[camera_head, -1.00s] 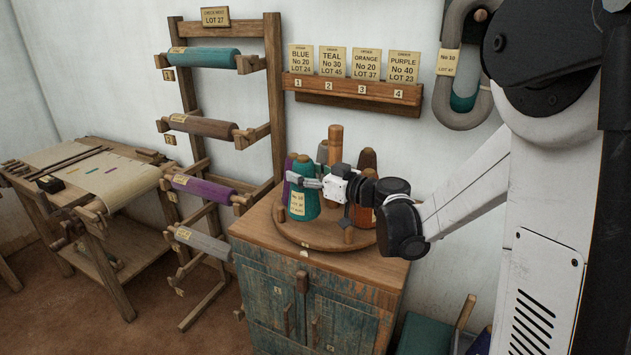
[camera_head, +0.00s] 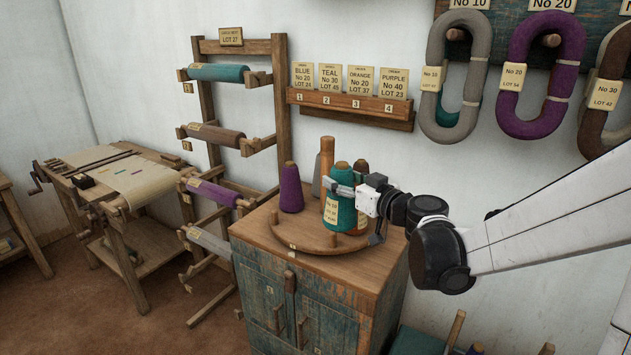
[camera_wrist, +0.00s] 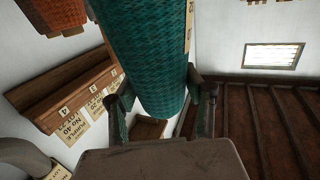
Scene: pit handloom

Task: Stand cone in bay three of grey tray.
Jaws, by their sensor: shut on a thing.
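The teal cone (camera_head: 339,205) stands about upright over the round wooden board on the cabinet, with a cream label on its side. My gripper (camera_head: 352,192) is shut on its upper part from the right. In the wrist view the teal cone (camera_wrist: 152,60) fills the upper middle, between the two fingers of my gripper (camera_wrist: 162,100). I cannot tell whether its base is clear of the board. No grey tray can be made out in either view.
The round board (camera_head: 285,238) holds a purple cone (camera_head: 291,189) left of the teal one, and grey, orange and brown cones behind. The cabinet (camera_head: 290,300) stands below. A numbered card shelf (camera_head: 350,105) and yarn hanks (camera_head: 541,75) hang on the wall. A roller rack (camera_head: 215,130) stands left.

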